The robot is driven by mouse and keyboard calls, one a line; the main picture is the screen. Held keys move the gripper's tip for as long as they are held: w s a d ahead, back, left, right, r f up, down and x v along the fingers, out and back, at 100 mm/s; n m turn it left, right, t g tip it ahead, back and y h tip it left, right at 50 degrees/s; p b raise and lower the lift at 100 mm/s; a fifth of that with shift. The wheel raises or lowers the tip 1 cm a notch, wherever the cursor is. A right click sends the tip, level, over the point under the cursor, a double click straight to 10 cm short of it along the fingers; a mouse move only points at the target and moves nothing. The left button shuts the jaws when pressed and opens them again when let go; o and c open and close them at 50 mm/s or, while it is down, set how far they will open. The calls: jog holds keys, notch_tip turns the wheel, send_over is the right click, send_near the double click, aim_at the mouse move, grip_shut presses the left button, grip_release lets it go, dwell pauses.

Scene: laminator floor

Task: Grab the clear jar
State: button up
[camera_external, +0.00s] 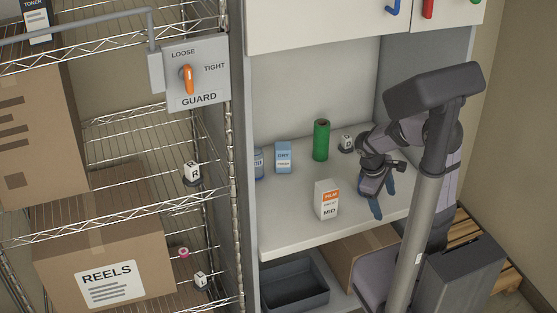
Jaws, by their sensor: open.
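A small bluish container with a pale label (258,163) stands at the left end of the cabinet shelf, partly hidden by the cabinet's side edge. It may be the clear jar, but I cannot tell for sure. My gripper (383,198) is over the right part of the same shelf, pointing down, with its two blue-grey fingers apart and nothing visible between them. It is well to the right of that container.
On the shelf (290,240) stand a blue-and-white carton (283,157), a green cylinder (321,140), a small white-and-black block (346,143) and a white-and-orange film carton (327,199). The upper cabinet (300,22) overhangs. A wire rack (125,135) with a guard switch panel (196,73) is at left.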

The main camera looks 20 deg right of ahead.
jog(key=w+a+r+n+t+h+b, duration=0.2)
jog(key=w+r+n+t+h+b, duration=0.4)
jog(key=w, duration=0.5)
jog(key=w+a+r+n+t+h+b, duration=0.15)
jog(key=w+r+n+t, duration=0.25)
jog(key=w+n, duration=0.5)
jog(key=n+t+y+b, duration=0.6)
jog(key=n+t, duration=0.1)
jog(key=n, duration=0.2)
send_over(257, 165)
jog(key=s+d, duration=0.5)
jog(key=d, duration=0.1)
notch_tip(257, 165, down, 9)
jog(key=a+f+n+y, duration=0.1)
jog(key=a+f, duration=0.1)
jog(key=a+f+n+y, duration=0.1)
jog(key=a+f, duration=0.1)
jog(key=a+f+n+y+b, duration=0.1)
jog(key=a+f, duration=0.1)
jog(key=shift+w+a+f+n+t+y, duration=0.1)
jog(key=shift+w+f+n+t+y, duration=0.15)
jog(key=shift+f+n+t, duration=0.1)
jog(key=shift+w+p, duration=0.3)
jog(key=shift+w, duration=0.75)
jog(key=shift+w+d+r+p, duration=0.2)
jog(key=shift+w+p, duration=0.15)
jog(key=shift+w, duration=0.3)
jog(key=shift+w+d+p, duration=0.1)
jog(key=shift+w+p, duration=0.4)
jog(key=shift+w, duration=1.45)
